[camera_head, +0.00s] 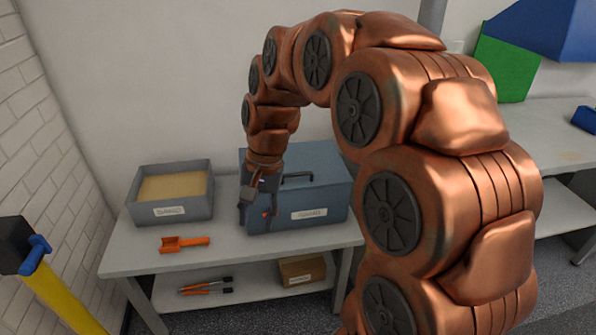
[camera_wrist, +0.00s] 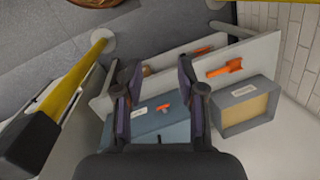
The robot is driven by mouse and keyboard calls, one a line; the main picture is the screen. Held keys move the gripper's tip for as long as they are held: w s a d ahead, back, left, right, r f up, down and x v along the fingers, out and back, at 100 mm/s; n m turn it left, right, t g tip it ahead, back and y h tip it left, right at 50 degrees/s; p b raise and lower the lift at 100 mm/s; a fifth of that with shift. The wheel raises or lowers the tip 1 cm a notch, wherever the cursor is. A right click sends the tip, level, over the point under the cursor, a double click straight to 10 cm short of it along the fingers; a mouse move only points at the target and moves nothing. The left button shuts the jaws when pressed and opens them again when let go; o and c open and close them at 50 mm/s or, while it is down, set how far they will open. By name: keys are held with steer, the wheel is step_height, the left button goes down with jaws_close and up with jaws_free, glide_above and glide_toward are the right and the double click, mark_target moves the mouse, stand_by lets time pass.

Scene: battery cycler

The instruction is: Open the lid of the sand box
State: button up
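The closed blue-grey sand box (camera_head: 330,195) stands on the table with its lid (camera_head: 325,162) down. A dark handle (camera_head: 297,177) is on the lid, and a white label (camera_head: 309,214) is on the front. My gripper (camera_head: 256,212) is at the box's left front and hides part of that face. In the wrist view my gripper (camera_wrist: 159,75) has its two fingers spread with nothing held between them. The box (camera_wrist: 165,125) shows beyond and between the fingers, with a small orange-red latch-like part (camera_wrist: 164,107) on its front. Whether a finger touches the box is unclear.
An open grey tray of sand (camera_head: 142,211) stands left of the box. An orange scoop (camera_head: 184,243) lies in front of it. The lower shelf holds orange-handled tools (camera_head: 206,287) and a cardboard box (camera_head: 302,270). A yellow post (camera_head: 60,295) stands at left front.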

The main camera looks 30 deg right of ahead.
steer(key=w+d+m+t, duration=0.1)
steer(key=w+d+m, duration=0.35)
steer(key=w, duration=0.35)
steer(key=m+t+b, duration=0.2)
steer(key=m+t, duration=0.1)
steer(key=m, duration=0.7)
glide_toward(298, 174)
steer(key=shift+y, duration=0.4)
steer(key=shift+w+p+x, duration=0.15)
steer(key=shift+p+x, duration=0.3)
steer(key=shift+x, duration=1.6)
steer(key=shift+w+p+x, duration=0.15)
steer(key=shift+p+x, duration=0.3)
steer(key=shift+x, duration=1.6)
steer(key=shift+d, duration=0.1)
jaws_close()
steer(key=shift+r, duration=0.1)
